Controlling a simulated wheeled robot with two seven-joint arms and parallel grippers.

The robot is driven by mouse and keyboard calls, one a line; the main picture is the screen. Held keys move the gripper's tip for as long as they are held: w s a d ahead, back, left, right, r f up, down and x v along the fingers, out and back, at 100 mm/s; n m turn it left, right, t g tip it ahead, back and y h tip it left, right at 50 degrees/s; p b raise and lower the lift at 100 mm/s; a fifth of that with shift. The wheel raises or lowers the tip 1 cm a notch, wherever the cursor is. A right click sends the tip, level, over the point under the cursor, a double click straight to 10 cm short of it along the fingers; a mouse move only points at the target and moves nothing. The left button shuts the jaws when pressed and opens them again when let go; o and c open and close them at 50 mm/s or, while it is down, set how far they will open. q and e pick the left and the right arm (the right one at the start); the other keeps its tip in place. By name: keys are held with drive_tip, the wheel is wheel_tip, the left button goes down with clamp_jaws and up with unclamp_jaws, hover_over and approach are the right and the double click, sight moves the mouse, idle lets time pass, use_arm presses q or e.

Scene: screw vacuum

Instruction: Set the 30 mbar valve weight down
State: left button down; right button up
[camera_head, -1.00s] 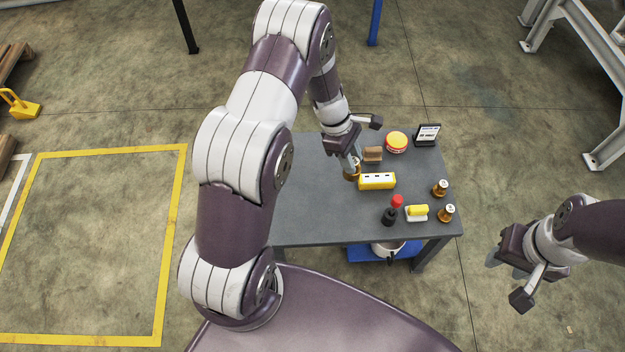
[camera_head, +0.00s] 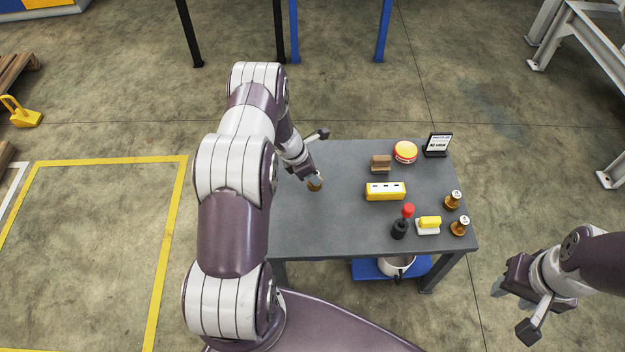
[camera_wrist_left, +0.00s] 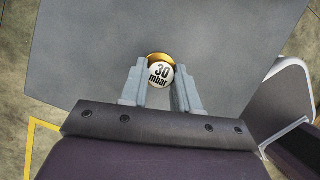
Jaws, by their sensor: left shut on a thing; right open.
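The 30 mbar valve weight (camera_head: 315,186) is a small brass piece with a white top. In the left wrist view its top, marked "30 mbar" (camera_wrist_left: 160,73), shows between the fingers. My left gripper (camera_head: 314,179) is shut on it, over the left part of the grey table (camera_head: 335,225). Whether the weight touches the tabletop I cannot tell. My right gripper (camera_head: 513,308) is open and empty, off the table at the lower right.
A yellow block with slots (camera_head: 385,191), a brown block (camera_head: 381,163), a red-and-yellow tin (camera_head: 405,152) and a small sign (camera_head: 437,145) stand on the right half. Two brass weights (camera_head: 453,200) (camera_head: 460,226), a red-topped black tool (camera_head: 400,228) and a yellow piece (camera_head: 429,222) stand nearer. The table's left part is clear.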

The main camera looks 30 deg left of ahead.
use_arm(q)
wheel_tip(320, 180, down, 3)
drive_tip(key=shift+f+b, duration=0.1)
drive_tip(key=shift+b, duration=0.2)
drive_tip(key=shift+f, duration=0.15)
drive_tip(key=c, duration=0.8)
unclamp_jaws()
